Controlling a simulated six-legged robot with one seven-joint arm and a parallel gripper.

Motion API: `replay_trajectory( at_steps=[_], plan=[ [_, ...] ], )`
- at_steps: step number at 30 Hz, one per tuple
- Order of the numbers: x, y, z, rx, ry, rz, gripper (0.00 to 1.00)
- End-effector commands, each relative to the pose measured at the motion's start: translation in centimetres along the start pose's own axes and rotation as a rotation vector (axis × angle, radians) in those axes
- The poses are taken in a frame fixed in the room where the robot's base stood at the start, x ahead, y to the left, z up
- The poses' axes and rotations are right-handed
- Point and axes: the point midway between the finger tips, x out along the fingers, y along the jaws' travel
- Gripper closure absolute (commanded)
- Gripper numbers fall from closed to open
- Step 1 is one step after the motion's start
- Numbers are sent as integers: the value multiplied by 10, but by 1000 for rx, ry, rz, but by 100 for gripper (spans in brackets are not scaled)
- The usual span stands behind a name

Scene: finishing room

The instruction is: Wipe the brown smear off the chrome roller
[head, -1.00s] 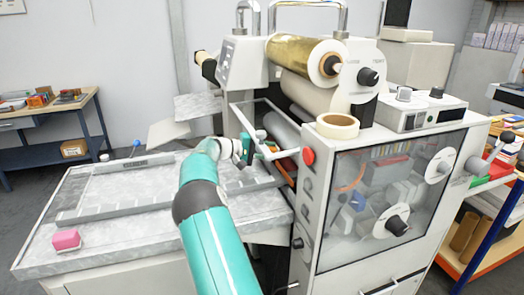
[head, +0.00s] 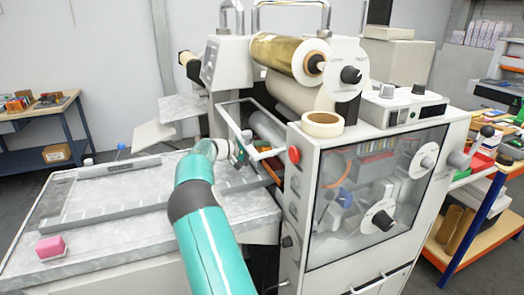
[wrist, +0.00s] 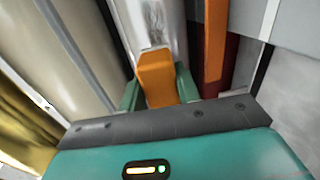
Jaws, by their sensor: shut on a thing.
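My gripper (wrist: 158,90) is shut on an orange pad (wrist: 156,72), with one teal finger on each side of it. The chrome roller (wrist: 165,22) shows in the wrist view just beyond the pad, as a shiny grey, streaked surface. The pad's far end overlaps the roller in the picture; I cannot tell if they touch. In the head view the roller (head: 268,130) lies in the open bay of the machine, and my gripper (head: 238,153) is at the bay's near left end.
The bay has a pale frame rail and an orange bar (wrist: 215,40) beside the roller. A gold foil roll (head: 282,52) hangs above, and a tape roll (head: 322,124) sits on the machine. A pink block (head: 51,247) lies on the grey bed (head: 130,225) at left.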

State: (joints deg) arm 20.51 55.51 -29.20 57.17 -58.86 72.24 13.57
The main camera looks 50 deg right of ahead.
Motion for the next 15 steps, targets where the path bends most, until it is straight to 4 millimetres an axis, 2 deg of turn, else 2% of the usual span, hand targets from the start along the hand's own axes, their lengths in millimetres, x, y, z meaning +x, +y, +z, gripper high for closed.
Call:
replay_trajectory(
  at_steps=[15],
  plan=[
    [9, 0, 0, 0, 0, 0, 86]
  ],
)
